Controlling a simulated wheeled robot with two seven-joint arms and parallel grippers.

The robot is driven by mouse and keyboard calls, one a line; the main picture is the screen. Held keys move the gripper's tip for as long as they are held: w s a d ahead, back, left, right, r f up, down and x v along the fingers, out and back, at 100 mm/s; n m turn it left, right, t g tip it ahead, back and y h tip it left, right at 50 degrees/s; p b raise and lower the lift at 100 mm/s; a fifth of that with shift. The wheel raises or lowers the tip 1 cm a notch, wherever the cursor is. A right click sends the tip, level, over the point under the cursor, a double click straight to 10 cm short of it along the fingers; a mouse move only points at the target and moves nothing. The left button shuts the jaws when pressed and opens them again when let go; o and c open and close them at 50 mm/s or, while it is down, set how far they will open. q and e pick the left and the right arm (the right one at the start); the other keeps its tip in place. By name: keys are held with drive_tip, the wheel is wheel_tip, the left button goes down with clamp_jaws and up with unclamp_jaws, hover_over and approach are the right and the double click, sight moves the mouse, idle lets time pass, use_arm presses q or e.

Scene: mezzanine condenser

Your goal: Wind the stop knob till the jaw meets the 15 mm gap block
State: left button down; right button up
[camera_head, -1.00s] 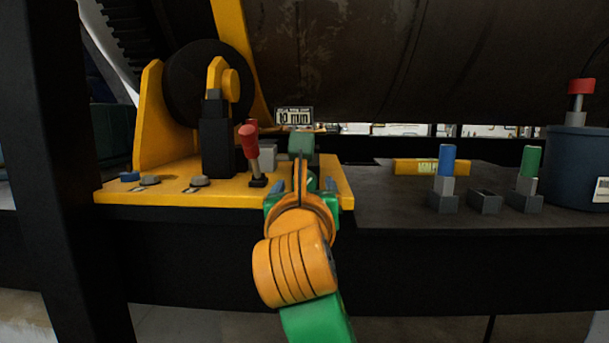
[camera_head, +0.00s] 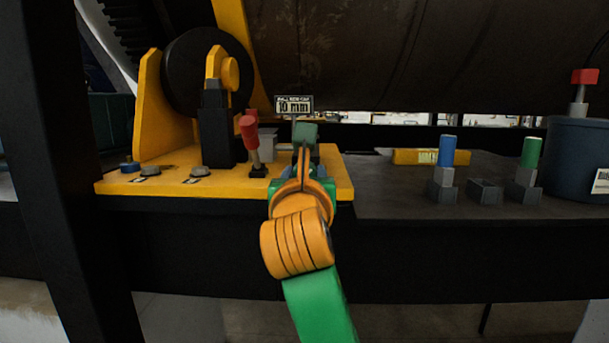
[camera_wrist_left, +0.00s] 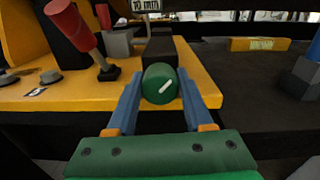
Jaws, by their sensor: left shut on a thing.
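The stop knob (camera_wrist_left: 160,83) is green and round with a white pointer line slanting up to the right. It sits at the front of a dark block (camera_wrist_left: 161,48) on the yellow plate. My left gripper (camera_wrist_left: 162,90) is shut on the knob, with a blue finger on each side. In the head view my left gripper (camera_head: 302,184) covers most of the knob. A sign (camera_head: 294,105) behind it reads 10 mm. A grey block (camera_wrist_left: 118,43) stands left of the dark block. I cannot tell which part is the jaw or the 15 mm gap block. My right gripper is not in view.
A red-handled lever (camera_head: 251,138) stands close left of the gripper on the yellow plate (camera_head: 225,186). On the dark bench to the right are a yellow bar (camera_head: 408,156), a blue-topped piece (camera_head: 447,151), a green-topped piece (camera_head: 532,152) and a blue-grey drum (camera_head: 580,160).

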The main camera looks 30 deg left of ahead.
use_arm(q)
drive_tip(key=m+b, duration=0.1)
drive_tip(key=m, duration=0.2)
drive_tip(key=shift+f, duration=0.1)
drive_tip(key=shift+m+b, duration=0.8)
drive_tip(key=shift+m, duration=1.2)
drive_tip(key=shift+c, duration=1.4)
unclamp_jaws()
